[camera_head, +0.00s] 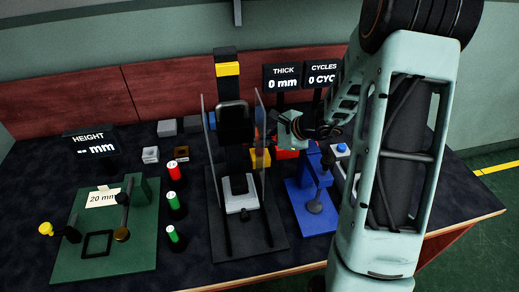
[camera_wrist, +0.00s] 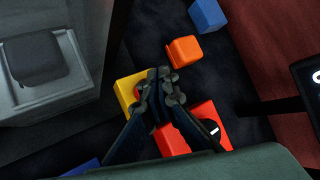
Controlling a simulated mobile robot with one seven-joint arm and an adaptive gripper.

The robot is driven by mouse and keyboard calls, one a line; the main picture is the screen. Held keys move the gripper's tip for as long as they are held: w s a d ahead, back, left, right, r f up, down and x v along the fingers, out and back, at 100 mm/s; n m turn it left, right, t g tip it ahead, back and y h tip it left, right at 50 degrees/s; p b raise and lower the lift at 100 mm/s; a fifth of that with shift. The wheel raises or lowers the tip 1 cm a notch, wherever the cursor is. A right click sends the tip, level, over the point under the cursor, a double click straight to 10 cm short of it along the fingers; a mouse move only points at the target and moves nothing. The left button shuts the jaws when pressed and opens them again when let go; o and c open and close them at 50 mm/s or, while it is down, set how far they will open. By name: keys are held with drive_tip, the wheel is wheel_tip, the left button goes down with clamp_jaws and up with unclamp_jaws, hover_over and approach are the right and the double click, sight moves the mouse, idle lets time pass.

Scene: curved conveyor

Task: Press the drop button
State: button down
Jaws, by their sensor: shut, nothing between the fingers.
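No label marks a drop button, so I cannot tell for certain which part it is. The drop rig (camera_head: 235,125) stands mid-table: a black block on a column between clear side panels, above a pale plate. A yellow box (camera_head: 260,158) sits at its right foot; it also shows in the wrist view (camera_wrist: 126,92), partly behind my fingers. My gripper (camera_wrist: 160,84) is shut and empty, its tips over the box's right edge; contact cannot be told. The box's top is partly hidden. In the head view my gripper (camera_head: 272,140) is just right of the rig.
A red box with a black knob (camera_wrist: 209,129) lies close right of my fingers. Orange (camera_wrist: 184,51) and blue (camera_wrist: 208,15) blocks lie beyond. A blue press (camera_head: 315,195) and blue-buttoned box (camera_head: 342,149) stand right. A green gauge board (camera_head: 75,262) is left.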

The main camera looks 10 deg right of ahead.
drive_tip(key=shift+s+d+f+g, duration=0.15)
drive_tip(key=shift+s+f+g, duration=0.15)
drive_tip(key=shift+s+f, duration=0.7)
drive_tip(key=shift+w+r, duration=0.1)
drive_tip(key=shift+w, duration=0.05)
drive_tip(key=shift+w+d+r+p, duration=0.1)
drive_tip(key=shift+w+r+p, duration=0.05)
drive_tip(key=shift+r+p, duration=0.45)
drive_tip(key=r, duration=0.1)
drive_tip(key=r+p, duration=0.2)
drive_tip(key=shift+s+r, duration=0.15)
drive_tip(key=shift+s, duration=0.1)
drive_tip(key=shift+w+r, duration=0.1)
drive_tip(key=shift+r, duration=0.4)
drive_tip(key=shift+a, duration=0.2)
drive_tip(key=shift+w+r, duration=0.1)
drive_tip(key=shift+w, duration=0.05)
